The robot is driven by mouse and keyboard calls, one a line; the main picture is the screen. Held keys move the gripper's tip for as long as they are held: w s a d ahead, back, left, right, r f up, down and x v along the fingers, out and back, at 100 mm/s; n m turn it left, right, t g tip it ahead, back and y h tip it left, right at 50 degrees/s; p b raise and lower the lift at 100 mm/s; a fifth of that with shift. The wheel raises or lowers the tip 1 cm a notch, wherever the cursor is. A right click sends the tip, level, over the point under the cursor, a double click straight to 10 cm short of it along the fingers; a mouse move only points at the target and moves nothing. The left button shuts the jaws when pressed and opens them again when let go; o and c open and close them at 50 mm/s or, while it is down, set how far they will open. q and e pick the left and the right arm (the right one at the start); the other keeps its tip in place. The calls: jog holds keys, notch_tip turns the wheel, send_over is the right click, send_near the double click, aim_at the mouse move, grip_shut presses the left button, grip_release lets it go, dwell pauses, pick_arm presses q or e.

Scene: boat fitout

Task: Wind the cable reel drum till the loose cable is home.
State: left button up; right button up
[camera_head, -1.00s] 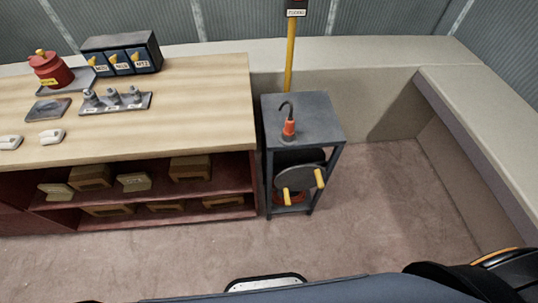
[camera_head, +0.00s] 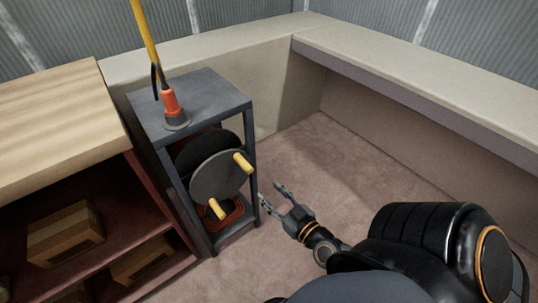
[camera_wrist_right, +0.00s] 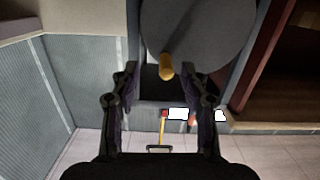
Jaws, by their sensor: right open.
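The cable reel drum (camera_head: 219,176) is a grey disc with a black part behind it, upright inside a dark metal stand (camera_head: 210,95). It carries two yellow handles, an upper right one (camera_head: 243,163) and a lower left one (camera_head: 217,208). Orange-red cable (camera_head: 235,212) shows low behind the drum, partly hidden. My right gripper (camera_head: 270,193) is open and empty, just right of the stand, apart from both handles. In the right wrist view, a yellow handle (camera_wrist_right: 166,67) appears between the open fingertips, with the drum (camera_wrist_right: 200,32) beyond. My left gripper is out of view.
A wooden bench (camera_head: 60,125) with boxes on shelves is at the left. Clear floor (camera_head: 330,150) lies right of the stand, bounded by a bench seat (camera_head: 430,75).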

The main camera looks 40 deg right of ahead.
aim_at(251, 171)
jog(key=shift+m+t, duration=0.3)
jog(key=shift+t, duration=0.2)
jog(key=w+r, duration=0.1)
jog(key=w, duration=0.1)
jog(key=w+a+r+p, duration=0.1)
jog(key=w, duration=0.2)
jog(key=w+r+p, duration=0.1)
jog(key=w, duration=0.2)
jog(key=shift+a+r, duration=0.2)
jog(key=shift+r, duration=0.2)
jog(key=shift+w+f+p, duration=0.15)
jog(key=shift+w+p, duration=0.45)
jog(key=shift+w, duration=0.65)
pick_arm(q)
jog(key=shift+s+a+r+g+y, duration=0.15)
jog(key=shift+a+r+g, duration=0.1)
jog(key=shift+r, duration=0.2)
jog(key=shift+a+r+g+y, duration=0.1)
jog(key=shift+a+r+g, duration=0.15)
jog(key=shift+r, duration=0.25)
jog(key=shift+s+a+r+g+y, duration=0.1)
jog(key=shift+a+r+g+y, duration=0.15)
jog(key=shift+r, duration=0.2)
pick_arm(e)
jog(key=shift+w, duration=0.65)
